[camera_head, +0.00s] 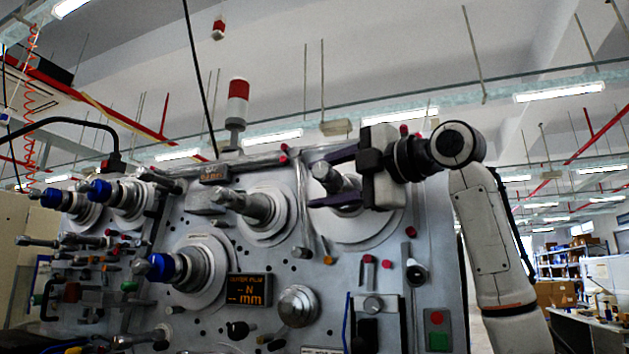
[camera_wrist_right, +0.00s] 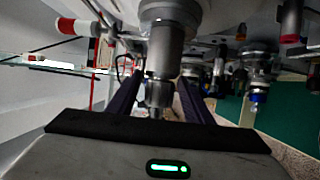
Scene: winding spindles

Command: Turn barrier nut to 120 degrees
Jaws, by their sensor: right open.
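A grey metal spindle (camera_head: 325,173) stands out from a large round disc (camera_head: 378,226) at the upper right of the machine panel. My right gripper (camera_head: 318,181) is at this spindle, with one dark finger above it and one below. In the right wrist view the stepped spindle (camera_wrist_right: 165,55) runs between the two open fingers of my right gripper (camera_wrist_right: 160,85), with its narrow end toward the palm. I see a gap beside it there. Which part is the barrier nut I cannot tell. My left gripper is not in view.
Another bare spindle (camera_head: 250,205) stands to the left. A blue-tipped spindle (camera_head: 170,265) is lower left, and more blue-tipped ones (camera_head: 110,192) are at the far left. A display (camera_head: 248,290), a round knob (camera_head: 298,306) and a button box (camera_head: 437,330) are lower down.

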